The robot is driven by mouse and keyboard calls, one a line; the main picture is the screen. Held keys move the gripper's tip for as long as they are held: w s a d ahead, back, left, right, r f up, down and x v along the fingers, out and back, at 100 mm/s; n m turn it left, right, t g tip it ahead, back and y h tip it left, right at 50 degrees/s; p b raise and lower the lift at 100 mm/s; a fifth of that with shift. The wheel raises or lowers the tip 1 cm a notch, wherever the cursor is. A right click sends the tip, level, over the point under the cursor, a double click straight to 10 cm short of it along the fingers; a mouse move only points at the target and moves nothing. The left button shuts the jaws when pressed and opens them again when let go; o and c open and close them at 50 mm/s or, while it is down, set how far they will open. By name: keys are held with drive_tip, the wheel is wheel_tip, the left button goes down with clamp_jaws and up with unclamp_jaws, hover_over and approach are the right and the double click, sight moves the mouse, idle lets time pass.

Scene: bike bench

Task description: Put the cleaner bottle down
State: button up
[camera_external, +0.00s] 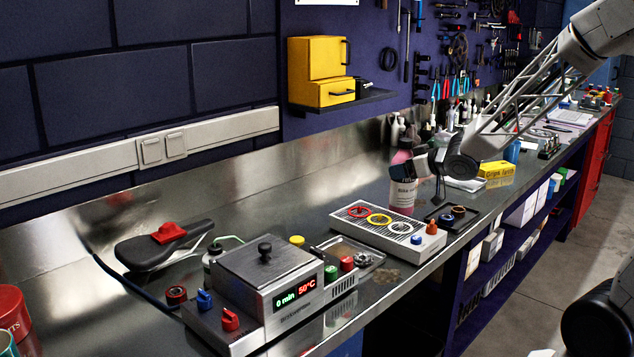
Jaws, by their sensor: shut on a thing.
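The fingers are dark and partly hide the bottle's right side.
The grey panel (378,236) has knobs at its right end. A black tray (452,217) lies right of the bottle, and a yellow box (496,169) farther right. A heated bath (268,285) and a saddle (165,245) are front left. Bare bench (330,190) lies left of the bottle.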

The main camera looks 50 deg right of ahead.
drive_tip(key=shift+f, duration=0.65)
drive_tip(key=o, duration=1.3)
drive_tip(key=a+v, duration=0.1)
drive_tip(key=v, duration=1.1)
drive_tip(key=shift+d, duration=0.45)
drive_tip(key=shift+s, duration=0.1)
